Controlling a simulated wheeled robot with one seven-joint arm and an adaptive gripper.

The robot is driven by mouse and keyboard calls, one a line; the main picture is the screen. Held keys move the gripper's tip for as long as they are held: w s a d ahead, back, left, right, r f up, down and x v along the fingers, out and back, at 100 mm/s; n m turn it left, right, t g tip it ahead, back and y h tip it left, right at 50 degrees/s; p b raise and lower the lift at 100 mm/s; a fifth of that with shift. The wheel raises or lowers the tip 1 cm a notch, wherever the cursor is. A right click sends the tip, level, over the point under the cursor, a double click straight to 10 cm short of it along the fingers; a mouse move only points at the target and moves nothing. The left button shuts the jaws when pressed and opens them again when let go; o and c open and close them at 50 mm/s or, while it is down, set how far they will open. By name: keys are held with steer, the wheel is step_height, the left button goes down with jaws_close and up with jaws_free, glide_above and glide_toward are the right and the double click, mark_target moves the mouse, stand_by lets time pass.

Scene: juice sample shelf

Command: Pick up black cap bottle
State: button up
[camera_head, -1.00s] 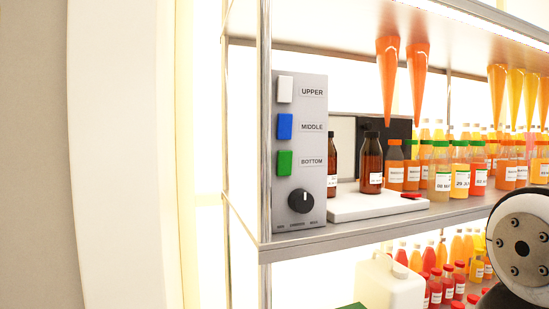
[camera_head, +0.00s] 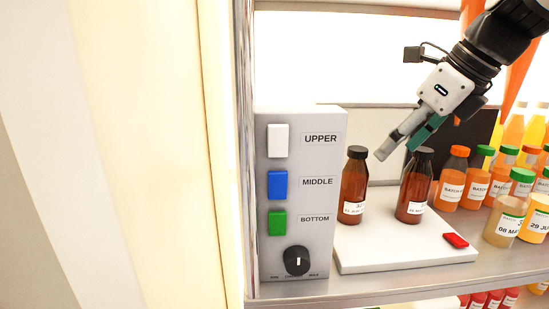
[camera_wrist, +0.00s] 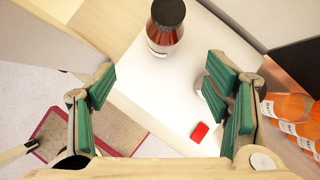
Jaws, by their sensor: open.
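Two brown bottles with black caps stand upright side by side on a white board, a left bottle (camera_head: 354,190) and a right bottle (camera_head: 413,190), each with a white label. My gripper (camera_head: 400,148) is open and empty at cap height, close to the right bottle's cap and pointing down to the left. In the wrist view, one black cap bottle (camera_wrist: 165,32) shows at the top, beyond the open green finger pads (camera_wrist: 160,92). I cannot tell which bottle that is.
The white board (camera_head: 385,260) carries a red button (camera_head: 456,240). A grey control box (camera_head: 300,180) with coloured buttons stands left of it. Several juice bottles (camera_head: 512,215) crowd the shelf at right. Orange cones hang above them.

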mark_target(368, 167)
steer(key=shift+m, duration=0.4)
steer(key=x, duration=0.2)
steer(key=w+x, duration=0.1)
steer(key=x, duration=0.5)
steer(key=shift+w+d+r, duration=0.1)
steer(key=shift+w+r, duration=0.15)
steer(key=shift+a+x, duration=0.15)
steer(key=shift+x, duration=1.15)
steer(key=shift+a+x, duration=0.15)
steer(key=shift+x, duration=1.15)
steer(key=shift+r, duration=0.1)
steer(key=c, duration=1.5)
